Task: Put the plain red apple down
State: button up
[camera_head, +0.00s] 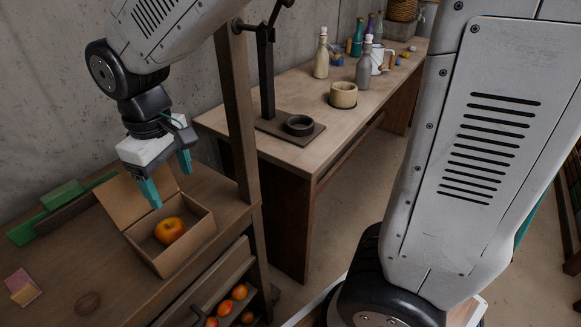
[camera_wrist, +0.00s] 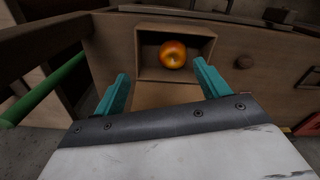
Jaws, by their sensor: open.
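A red-and-yellow apple (camera_head: 170,230) rests inside an open cardboard box (camera_head: 187,252) on the wooden workbench at the left. In the wrist view the apple (camera_wrist: 173,54) sits within the box (camera_wrist: 208,45), beyond my fingertips. My gripper (camera_head: 168,180) has teal fingers and is open and empty. It hangs above the box, apart from the apple. In the wrist view my gripper (camera_wrist: 160,82) shows its two fingers spread wide, with nothing between them.
Several more apples (camera_head: 240,292) lie in an open drawer below the bench. Green blocks (camera_head: 62,195) lie left of the box. A black stand (camera_head: 270,125) with a dark dish, a wooden cup (camera_head: 344,94) and bottles (camera_head: 321,58) stand on the farther table.

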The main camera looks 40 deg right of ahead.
jog(key=s+d+r+m, duration=0.2)
jog(key=s+d+m, duration=0.1)
jog(key=s+d, duration=0.5)
jog(key=s+d+r+m+t, duration=0.1)
jog(key=s+d+r+m, duration=0.2)
jog(key=s+d, duration=0.5)
jog(key=shift+s+d+m, duration=0.3)
jog(key=shift+s+m, duration=0.1)
jog(key=shift+s, duration=0.7)
